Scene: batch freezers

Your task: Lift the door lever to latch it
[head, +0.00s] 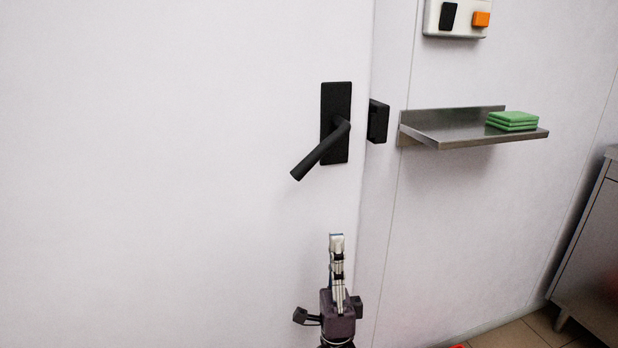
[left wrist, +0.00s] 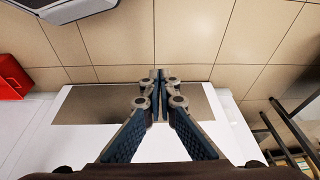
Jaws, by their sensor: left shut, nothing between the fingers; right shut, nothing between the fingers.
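The black door lever (head: 322,150) sits on a tall black plate (head: 336,100) near the right edge of the white door (head: 180,170). It slopes down to the left from its pivot. A black catch block (head: 378,121) is on the frame just right of the plate. My left gripper (left wrist: 159,75) shows in the left wrist view, shut and empty, above a white surface with a grey panel.
A steel shelf (head: 450,135) with green folded cloths (head: 512,121) juts from the wall right of the door. A switch box (head: 455,18) is above it. A steel cabinet (head: 590,255) stands at right. A red object (left wrist: 14,78) lies left in the wrist view.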

